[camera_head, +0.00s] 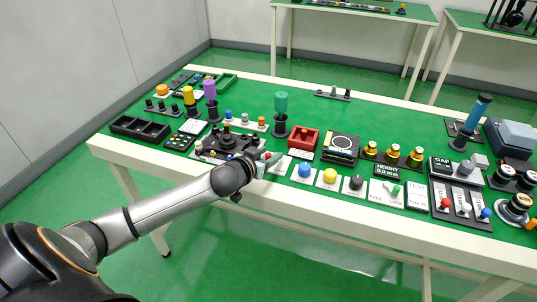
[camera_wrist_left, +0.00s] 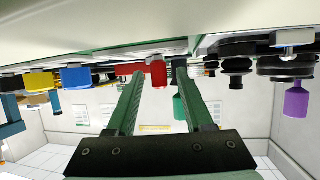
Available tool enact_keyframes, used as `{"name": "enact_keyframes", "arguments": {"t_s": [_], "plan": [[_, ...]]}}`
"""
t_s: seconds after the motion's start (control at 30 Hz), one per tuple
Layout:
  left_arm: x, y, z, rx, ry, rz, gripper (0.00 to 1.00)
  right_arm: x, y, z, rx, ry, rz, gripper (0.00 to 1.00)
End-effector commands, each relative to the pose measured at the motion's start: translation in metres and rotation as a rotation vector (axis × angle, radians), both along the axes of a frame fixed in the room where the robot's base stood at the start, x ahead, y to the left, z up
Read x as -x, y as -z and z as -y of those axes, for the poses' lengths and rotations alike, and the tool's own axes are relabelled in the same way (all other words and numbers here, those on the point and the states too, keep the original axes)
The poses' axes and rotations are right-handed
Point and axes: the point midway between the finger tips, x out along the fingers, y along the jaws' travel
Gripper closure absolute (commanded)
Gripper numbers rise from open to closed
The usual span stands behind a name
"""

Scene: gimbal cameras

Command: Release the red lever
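A panel at the right of the table in the head view has three small levers, one of them a red-tipped lever (camera_head: 445,203). My left gripper (camera_head: 272,160) is at the table's front edge, well to the left of that panel. In the left wrist view, which looks upside down, its two fingers (camera_wrist_left: 160,78) are spread apart. A red cylindrical knob (camera_wrist_left: 158,72) shows between and beyond the fingertips; I cannot tell whether they touch it. In the head view this knob (camera_head: 267,155) is mostly hidden by the gripper. My right gripper is in neither view.
A blue button (camera_head: 305,170), a yellow button (camera_head: 330,176) and a black knob (camera_head: 356,182) stand in a row right of the gripper. A red tray (camera_head: 303,139) lies behind. A black joystick-like device (camera_head: 228,141) is close behind the wrist.

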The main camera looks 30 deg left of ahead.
Motion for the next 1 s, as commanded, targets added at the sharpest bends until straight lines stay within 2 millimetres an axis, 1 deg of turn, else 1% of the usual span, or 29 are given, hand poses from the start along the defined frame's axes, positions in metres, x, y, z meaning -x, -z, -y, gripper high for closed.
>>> {"name": "enact_keyframes", "arguments": {"t_s": [0.03,0.07,0.43,0.47,0.83,1.0], "plan": [[0.000,0.000,0.000,0.000,0.000,0.000,0.54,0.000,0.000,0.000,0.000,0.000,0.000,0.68],[0.000,0.000,0.000,0.000,0.000,0.000,0.57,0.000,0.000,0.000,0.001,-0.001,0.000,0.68],[0.000,0.000,0.000,0.000,0.000,0.000,0.99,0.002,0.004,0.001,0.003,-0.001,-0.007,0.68],[0.000,0.000,0.000,0.000,0.000,0.000,1.00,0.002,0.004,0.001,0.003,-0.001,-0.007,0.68],[0.000,-0.001,0.000,-0.001,0.004,-0.001,1.00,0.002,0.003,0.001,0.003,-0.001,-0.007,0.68],[0.000,-0.003,-0.003,-0.002,0.059,-0.005,1.00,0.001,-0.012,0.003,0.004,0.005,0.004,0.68]]}}
